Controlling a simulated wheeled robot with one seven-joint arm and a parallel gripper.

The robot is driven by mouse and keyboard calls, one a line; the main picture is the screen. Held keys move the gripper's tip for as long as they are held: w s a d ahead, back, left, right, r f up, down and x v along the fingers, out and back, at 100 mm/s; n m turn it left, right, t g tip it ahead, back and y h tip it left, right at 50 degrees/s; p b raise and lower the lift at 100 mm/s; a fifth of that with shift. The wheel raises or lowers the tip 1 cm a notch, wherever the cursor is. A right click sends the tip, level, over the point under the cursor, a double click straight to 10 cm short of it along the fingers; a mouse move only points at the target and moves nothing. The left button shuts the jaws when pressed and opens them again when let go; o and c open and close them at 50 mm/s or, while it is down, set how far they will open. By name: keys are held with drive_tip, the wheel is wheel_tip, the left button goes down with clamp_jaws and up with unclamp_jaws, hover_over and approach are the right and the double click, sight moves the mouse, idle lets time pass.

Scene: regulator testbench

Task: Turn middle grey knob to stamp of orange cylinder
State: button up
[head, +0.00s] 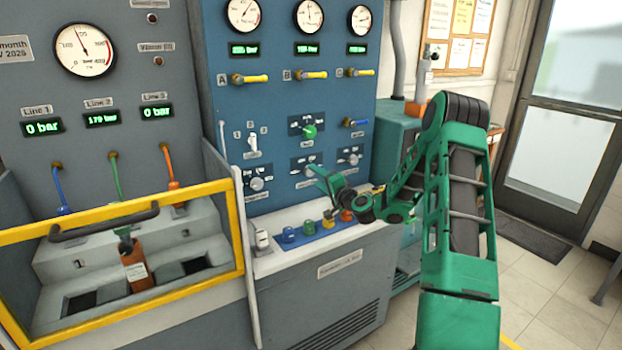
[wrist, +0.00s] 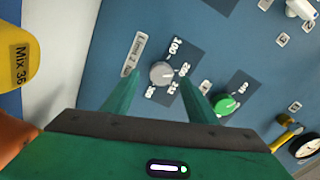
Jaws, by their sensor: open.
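The middle grey knob (wrist: 161,74) is in the wrist view on a dark dial plate with printed numbers, between my gripper's two fingers. The fingers are open, with space on both sides of the knob. In the head view my gripper (head: 322,180) is in front of the blue panel, partly covering that dial (head: 306,168). The orange cylinder (head: 347,215) stands at the right end of the row on the white ledge, partly behind my gripper. In the wrist view its orange side (wrist: 12,137) shows at the lower left edge; its stamp is not readable.
A yellow cylinder (wrist: 18,55) stamped "Mix 36" is beside the orange one. A green knob (head: 309,131) sits above the middle dial. Other grey knobs are at left (head: 257,183) and right (head: 353,159). A yellow-framed guard (head: 130,214) covers the bench at left.

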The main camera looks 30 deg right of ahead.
drive_tip(key=s, duration=0.7)
drive_tip(key=shift+d, duration=0.15)
